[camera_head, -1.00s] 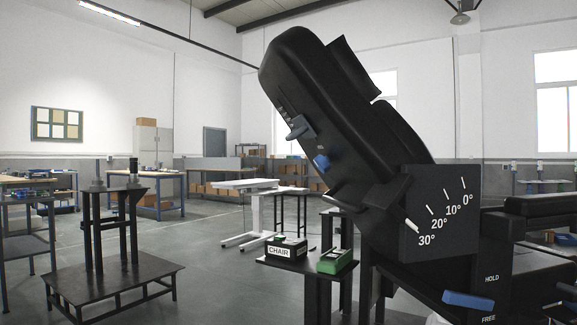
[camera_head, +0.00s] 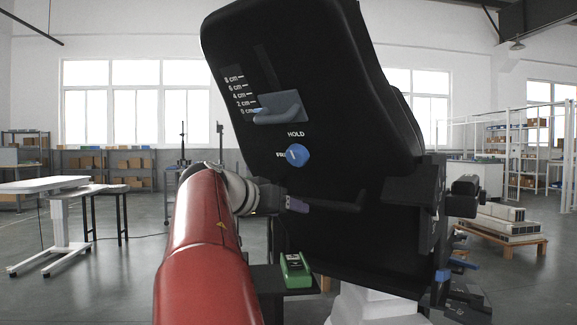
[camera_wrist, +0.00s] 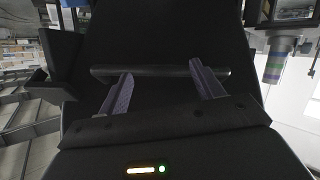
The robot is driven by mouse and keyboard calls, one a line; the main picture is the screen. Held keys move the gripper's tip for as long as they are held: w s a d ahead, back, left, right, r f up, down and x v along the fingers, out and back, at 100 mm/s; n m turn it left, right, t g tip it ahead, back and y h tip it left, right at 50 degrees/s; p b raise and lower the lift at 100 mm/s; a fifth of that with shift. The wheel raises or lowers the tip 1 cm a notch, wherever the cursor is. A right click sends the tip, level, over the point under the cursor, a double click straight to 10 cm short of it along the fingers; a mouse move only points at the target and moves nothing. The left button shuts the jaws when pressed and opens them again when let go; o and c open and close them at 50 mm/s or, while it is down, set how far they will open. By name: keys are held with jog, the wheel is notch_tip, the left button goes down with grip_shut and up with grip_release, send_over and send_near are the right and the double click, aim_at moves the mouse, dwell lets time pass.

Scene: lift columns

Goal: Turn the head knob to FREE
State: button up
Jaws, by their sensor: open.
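The head knob (camera_head: 297,154) is a small round blue knob on the back of the black chair backrest (camera_head: 350,120). HOLD is printed above it and FREE to its left, partly covered by the knob. A pale mark shows on the knob, but I cannot read its setting surely. My gripper (camera_head: 298,205) is below the knob, apart from it, beside a black bar (camera_head: 345,206). In the wrist view my gripper (camera_wrist: 162,80) is open, its two purple-grey fingers spread before the black bar (camera_wrist: 165,71). The knob is not visible there.
A blue slider lever (camera_head: 278,112) beside a centimetre scale sits above the knob. A green box (camera_head: 295,270) stands on a low dark stand under my arm. A white table (camera_head: 45,185) is at left; a pallet with pale blocks (camera_head: 505,225) is at right.

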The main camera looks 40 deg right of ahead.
aim_at(293, 157)
jog(key=a+r+m+h, duration=0.35)
jog(key=a+r, duration=0.25)
jog(key=r, duration=0.5)
jog(key=shift+n+g+h, duration=0.25)
jog(key=shift+n+g, duration=0.1)
jog(key=shift+g, duration=0.25)
jog(key=d+p, duration=0.2)
jog(key=d, duration=0.5)
jog(key=shift+s+p, duration=0.15)
jog(key=shift+p, duration=0.25)
jog(key=shift+d+f, duration=0.1)
jog(key=shift+d, duration=0.25)
jog(key=shift+c, duration=0.3)
jog(key=c, duration=0.9)
